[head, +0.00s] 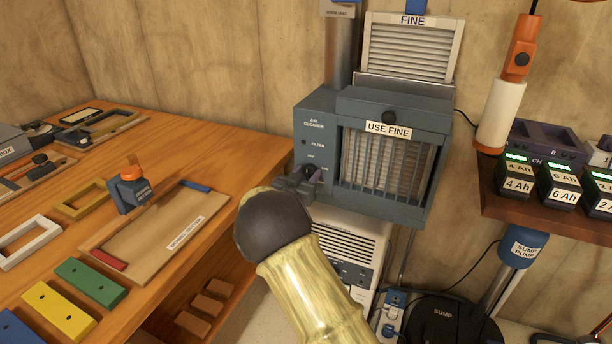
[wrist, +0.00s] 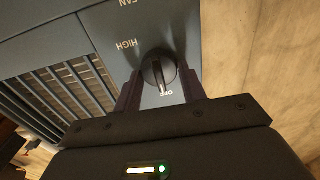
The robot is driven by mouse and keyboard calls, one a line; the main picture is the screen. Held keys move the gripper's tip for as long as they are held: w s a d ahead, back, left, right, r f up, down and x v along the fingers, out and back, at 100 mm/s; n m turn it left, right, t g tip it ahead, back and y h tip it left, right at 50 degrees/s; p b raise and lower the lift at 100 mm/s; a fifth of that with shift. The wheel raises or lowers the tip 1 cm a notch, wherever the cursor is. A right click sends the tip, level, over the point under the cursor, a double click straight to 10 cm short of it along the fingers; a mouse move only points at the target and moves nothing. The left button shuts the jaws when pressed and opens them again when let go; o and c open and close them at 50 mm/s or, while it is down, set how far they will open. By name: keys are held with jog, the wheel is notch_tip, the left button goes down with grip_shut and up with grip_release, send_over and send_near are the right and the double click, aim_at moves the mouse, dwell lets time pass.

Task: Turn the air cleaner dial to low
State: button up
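The air cleaner (head: 350,115) is a blue-grey box with a front grille and a "USE FINE" label. Its dark round dial (wrist: 158,70) sits on the panel left of the grille in the head view, partly hidden by my gripper (head: 306,178). In the wrist view the dial's pale pointer line is towards the "OFF" mark; "HIGH" and "FAN" also show. I cannot see a readable "LOW" mark. My gripper (wrist: 162,78) is open, one finger on each side of the dial, with small gaps showing between fingers and dial.
A wooden bench (head: 215,150) with trays, frames and coloured blocks stands at the left. A shelf (head: 540,212) with battery chargers is at the right. A white slatted unit (head: 345,245) stands below the air cleaner. A filter panel labelled "FINE" (head: 412,45) is above it.

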jog(key=shift+c, duration=1.3)
jog(key=shift+m, duration=0.3)
jog(key=m+b, duration=0.1)
jog(key=m, duration=0.1)
jog(key=m+b, duration=0.1)
jog(key=m, duration=0.1)
jog(key=m+b, duration=0.2)
jog(key=shift+d+f, duration=0.15)
jog(key=shift+f, duration=0.1)
jog(key=m+b, duration=0.3)
jog(key=m, duration=0.1)
jog(key=shift+s+b, duration=0.1)
jog(key=shift+b, duration=0.25)
jog(key=shift+m+b, duration=1.1)
jog(key=shift+m, duration=0.5)
jog(key=o, duration=1)
jog(key=shift+r, duration=0.1)
jog(key=shift+c, duration=0.2)
